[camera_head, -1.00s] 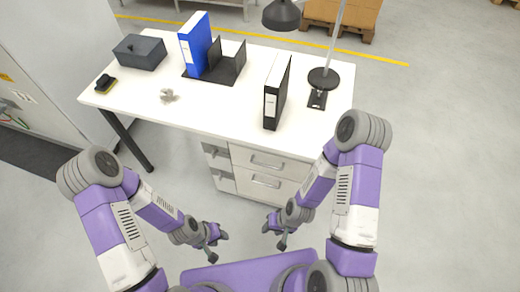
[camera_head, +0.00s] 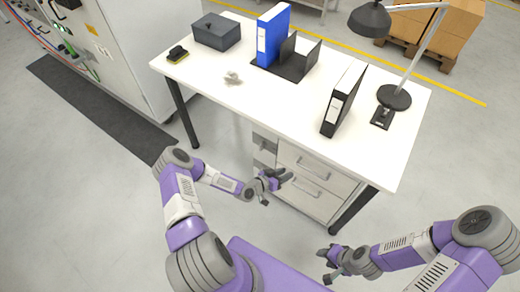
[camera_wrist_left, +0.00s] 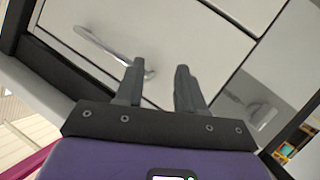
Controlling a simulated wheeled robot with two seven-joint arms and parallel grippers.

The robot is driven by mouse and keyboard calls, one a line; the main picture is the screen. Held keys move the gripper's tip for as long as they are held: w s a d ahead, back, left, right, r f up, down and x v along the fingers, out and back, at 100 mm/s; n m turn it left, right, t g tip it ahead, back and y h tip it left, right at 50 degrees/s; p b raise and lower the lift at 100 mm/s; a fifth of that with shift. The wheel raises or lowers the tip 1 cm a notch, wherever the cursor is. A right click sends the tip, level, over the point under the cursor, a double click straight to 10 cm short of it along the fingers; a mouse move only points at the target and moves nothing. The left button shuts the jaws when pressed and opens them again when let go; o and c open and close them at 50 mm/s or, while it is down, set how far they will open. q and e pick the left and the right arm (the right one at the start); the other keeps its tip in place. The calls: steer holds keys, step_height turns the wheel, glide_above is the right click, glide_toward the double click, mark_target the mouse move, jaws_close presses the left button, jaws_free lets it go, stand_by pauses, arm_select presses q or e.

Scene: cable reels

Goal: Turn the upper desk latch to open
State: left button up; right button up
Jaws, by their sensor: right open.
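The white desk (camera_head: 215,80) has a drawer unit under it, with a narrow front at the left that carries grey latches. The upper latch (camera_head: 264,143) shows in the head view; its exact angle is too small to tell. The lower one is mostly hidden behind my left gripper (camera_head: 279,186), which is in front of the lower drawer area, below the upper latch. In the left wrist view the left gripper (camera_wrist_left: 160,68) is open and empty, with a drawer handle (camera_wrist_left: 105,45) beyond it and a latch-like fitting (camera_wrist_left: 262,114) at right. My right gripper (camera_head: 330,263) is open and empty, low at right.
Two drawer handles, the upper one (camera_head: 313,168) and a lower one, face me. On the desk are a grey box (camera_head: 217,32), a blue binder (camera_head: 270,38), a black binder (camera_head: 342,98) and a lamp (camera_head: 394,97). A desk leg (camera_head: 183,115) stands left. Floor before the desk is clear.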

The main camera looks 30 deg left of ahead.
mark_target(260, 147)
arm_select(q)
steer(key=a+f+t+y+b, duration=0.1)
steer(key=a+t+y, duration=0.4)
steer(key=a, duration=1.2)
steer(key=w, duration=0.2)
steer(key=w+b, duration=0.1)
steer(key=w, duration=0.2)
steer(key=w+d+b, duration=0.1)
steer(key=w, duration=0.1)
steer(key=shift+w+f, duration=0.15)
steer(key=shift+w, duration=0.05)
steer(key=shift+m, duration=0.3)
jaws_close()
